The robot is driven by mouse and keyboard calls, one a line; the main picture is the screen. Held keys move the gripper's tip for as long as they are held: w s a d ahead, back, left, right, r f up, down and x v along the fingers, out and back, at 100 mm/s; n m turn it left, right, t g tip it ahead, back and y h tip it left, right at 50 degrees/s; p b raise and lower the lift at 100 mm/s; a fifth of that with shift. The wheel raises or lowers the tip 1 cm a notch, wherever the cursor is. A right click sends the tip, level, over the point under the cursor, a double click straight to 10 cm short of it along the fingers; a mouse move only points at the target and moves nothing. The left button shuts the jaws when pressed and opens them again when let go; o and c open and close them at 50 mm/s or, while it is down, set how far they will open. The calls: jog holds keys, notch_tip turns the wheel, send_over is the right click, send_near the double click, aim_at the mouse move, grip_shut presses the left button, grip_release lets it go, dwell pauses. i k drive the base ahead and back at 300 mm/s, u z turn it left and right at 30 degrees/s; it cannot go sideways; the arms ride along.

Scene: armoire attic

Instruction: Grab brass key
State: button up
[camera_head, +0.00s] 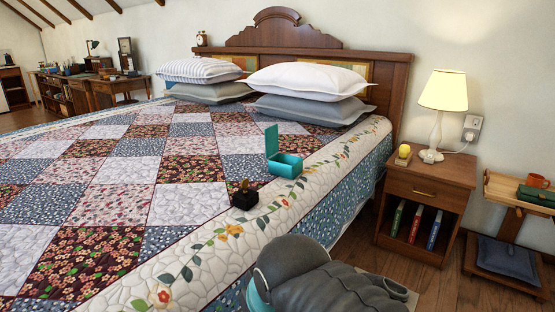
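I cannot make out a brass key anywhere in the head view. On the bed's quilt stands an open turquoise box (285,166) with its lid raised at the left; its inside is mostly hidden by its walls. Nearer, a small black object with a dark brass-coloured top (245,195) stands on the quilt; it is too small to identify for sure. A grey part of my arm shows at the bottom, beside the bed's near edge. My gripper's fingers are not in view.
The bed (180,180) fills the left and middle. A nightstand (425,200) at right holds a lit lamp (440,110), a small yellow object (403,153) and, below, several books. A side stand (520,190) is farther right. Wood floor (450,290) lies at lower right.

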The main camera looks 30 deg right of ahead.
aim_at(245, 183)
jog(key=u, duration=2.4)
jog(key=k, duration=0.75)
jog(key=z, duration=1.6)
